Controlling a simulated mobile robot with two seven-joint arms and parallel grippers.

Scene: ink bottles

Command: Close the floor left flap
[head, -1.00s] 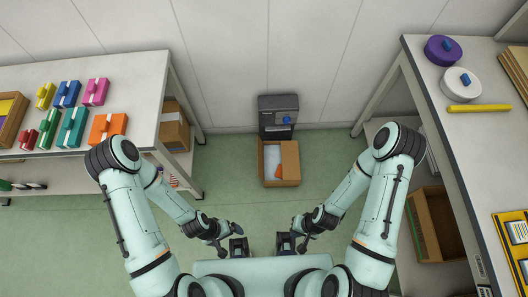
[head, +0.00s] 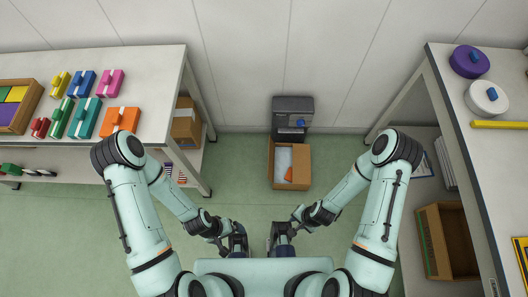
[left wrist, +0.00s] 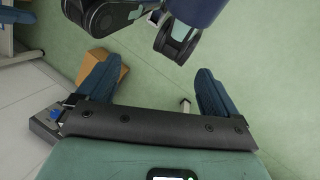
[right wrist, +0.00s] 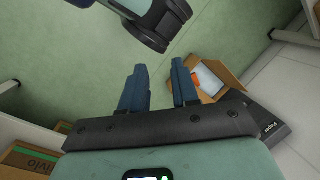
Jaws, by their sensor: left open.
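An open brown cardboard box (head: 303,170) stands on the floor by the back wall in the head view. A white item (head: 283,158) and a small orange piece (head: 288,174) show inside it. I cannot clearly make out its left flap. The box also shows partly behind the fingers in the left wrist view (left wrist: 92,66) and in the right wrist view (right wrist: 228,76). My left gripper (head: 237,238) is open and empty, close to my body and well short of the box. My right gripper (head: 281,238) is beside it, also open and empty.
A dark grey unit (head: 292,106) with a blue part stands behind the box, at the wall. A left table (head: 150,60) holds coloured boxes; a right table (head: 445,75) holds round containers. Another open carton (head: 428,238) lies under the right table. Green floor is clear before the box.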

